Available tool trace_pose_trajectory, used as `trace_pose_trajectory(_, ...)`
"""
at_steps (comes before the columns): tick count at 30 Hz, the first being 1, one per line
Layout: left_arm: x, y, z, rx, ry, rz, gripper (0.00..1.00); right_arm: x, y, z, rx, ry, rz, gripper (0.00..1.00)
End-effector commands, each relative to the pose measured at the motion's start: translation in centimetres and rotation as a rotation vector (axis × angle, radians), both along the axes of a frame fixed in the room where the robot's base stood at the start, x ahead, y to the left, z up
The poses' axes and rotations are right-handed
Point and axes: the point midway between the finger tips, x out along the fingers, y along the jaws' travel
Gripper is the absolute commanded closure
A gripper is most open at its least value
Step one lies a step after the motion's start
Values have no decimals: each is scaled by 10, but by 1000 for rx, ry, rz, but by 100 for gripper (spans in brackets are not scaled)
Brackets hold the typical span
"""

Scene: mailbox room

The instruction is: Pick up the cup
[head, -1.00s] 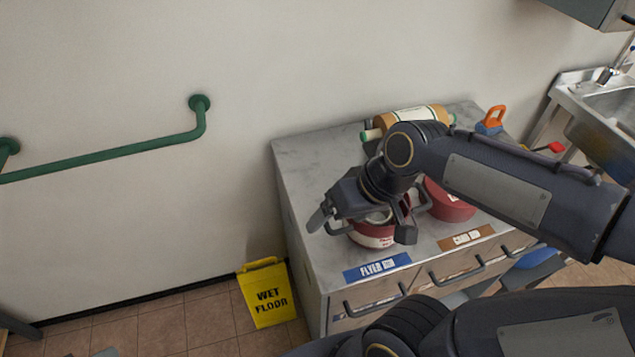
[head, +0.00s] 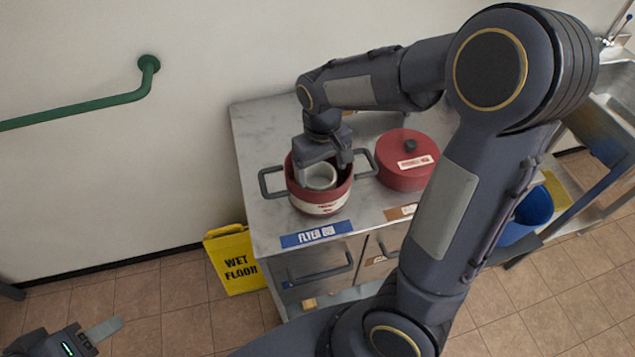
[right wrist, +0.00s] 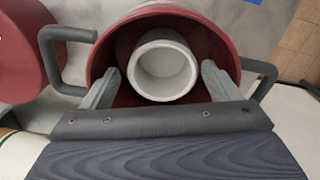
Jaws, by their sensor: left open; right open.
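A white cup (head: 319,176) stands inside a red pot (head: 323,201) with grey side handles, on the metal counter. In the right wrist view the cup (right wrist: 162,70) shows its round opening, inside the red pot (right wrist: 220,27). My right gripper (head: 325,165) reaches down into the pot from above. Its two open fingers (right wrist: 160,83) are on either side of the cup, with visible gaps, and their tips lie within the pot's rim. My left gripper (head: 92,338) is at the bottom left of the head view, away from the counter and empty.
A lidded red pot (head: 406,160) stands right of the open one. The counter (head: 262,126) has a blue flyer label (head: 316,234) at its front. A yellow wet floor sign (head: 232,262) stands left of it, and a blue bin (head: 527,216) is at right.

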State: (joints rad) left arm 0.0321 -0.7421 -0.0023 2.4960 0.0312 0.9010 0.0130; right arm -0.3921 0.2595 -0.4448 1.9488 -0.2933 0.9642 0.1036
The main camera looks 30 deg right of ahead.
Motion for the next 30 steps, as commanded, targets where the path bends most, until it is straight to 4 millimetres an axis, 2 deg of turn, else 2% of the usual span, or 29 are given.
trace_pose_trajectory(9,0,0,1,0,0,0,54,5,3,-44,0,3,-1,17)
trace_pose_trajectory(12,0,0,1,0,0,0,54,5,3,-51,0,2,-1,17)
trace_pose_trajectory(19,0,0,1,0,0,0,54,5,3,-51,1,-1,-1,17)
trace_pose_trajectory(26,0,0,1,0,0,0,54,5,3,-51,1,-1,-1,47)
trace_pose_trajectory(27,0,0,1,0,0,0,54,5,3,-51,1,-1,-1,50)
trace_pose_trajectory(30,0,0,1,0,0,0,54,5,3,-51,1,-1,-1,50)
